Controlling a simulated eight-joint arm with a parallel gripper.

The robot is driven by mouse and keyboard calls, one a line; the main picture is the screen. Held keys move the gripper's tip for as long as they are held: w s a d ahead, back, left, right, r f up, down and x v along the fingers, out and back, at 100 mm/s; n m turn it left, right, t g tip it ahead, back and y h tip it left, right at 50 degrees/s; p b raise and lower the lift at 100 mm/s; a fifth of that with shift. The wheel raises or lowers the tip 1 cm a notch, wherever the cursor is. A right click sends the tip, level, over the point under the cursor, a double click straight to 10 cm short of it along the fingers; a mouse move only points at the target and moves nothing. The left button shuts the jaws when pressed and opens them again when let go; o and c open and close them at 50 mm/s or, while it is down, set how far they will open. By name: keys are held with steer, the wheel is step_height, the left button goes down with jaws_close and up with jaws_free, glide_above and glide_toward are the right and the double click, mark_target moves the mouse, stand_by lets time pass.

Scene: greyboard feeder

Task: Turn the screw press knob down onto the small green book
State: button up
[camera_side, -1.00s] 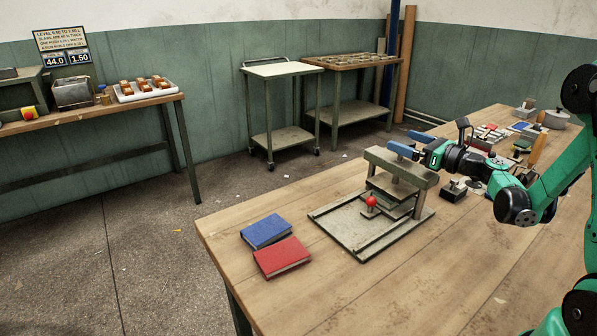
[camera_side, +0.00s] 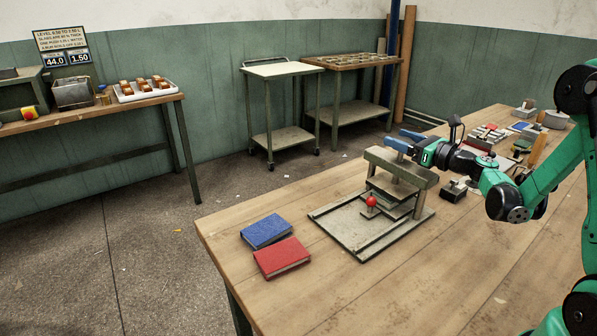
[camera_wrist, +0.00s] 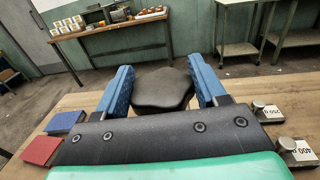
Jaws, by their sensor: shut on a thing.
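The screw press (camera_side: 425,180) stands on the wooden table, with a grey frame, a pressing plate under its crossbar and a flat base. My gripper (camera_side: 405,139) is above the crossbar. In the wrist view, its two blue fingers (camera_wrist: 162,84) are on either side of the dark lobed knob (camera_wrist: 160,92) and shut on it. I cannot clearly make out the small green book; the space under the pressing plate is shadowed and partly hidden.
A red ball handle (camera_side: 371,202) stands at the front of the press base. A blue book (camera_side: 265,231) and a red book (camera_side: 282,257) lie left of the press. Metal weights (camera_wrist: 268,112) lie to the right in the wrist view. The table's front is clear.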

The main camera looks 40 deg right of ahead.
steer(key=shift+a+h, duration=0.1)
steer(key=shift+h, duration=0.2)
steer(key=m+h, duration=0.3)
steer(key=h, duration=0.1)
steer(key=m+g+h, duration=0.1)
steer(key=m+h, duration=0.1)
steer(key=h, duration=0.2)
steer(key=shift+m+g, duration=0.3)
steer(key=shift+m, duration=0.1)
steer(key=m+g+h, duration=0.6)
steer(key=h, duration=0.2)
steer(key=m+g+h, duration=0.1)
steer(key=m+g, duration=0.2)
steer(key=g, duration=0.2)
steer(key=m+g+h, duration=0.2)
steer(key=m+g, duration=0.1)
steer(key=g, duration=0.1)
steer(key=shift+m+g, duration=0.4)
steer(key=m+g, duration=0.2)
steer(key=g, duration=0.1)
steer(key=m+g+y, duration=0.1)
steer(key=m+g, duration=0.1)
steer(key=g, duration=0.1)
steer(key=m+g+y, duration=0.1)
steer(key=m+g, duration=0.1)
steer(key=g, duration=0.1)
steer(key=shift+s+d, duration=0.15)
steer(key=shift+d, duration=0.1)
steer(key=shift+g, duration=0.3)
steer(key=o, duration=1.3)
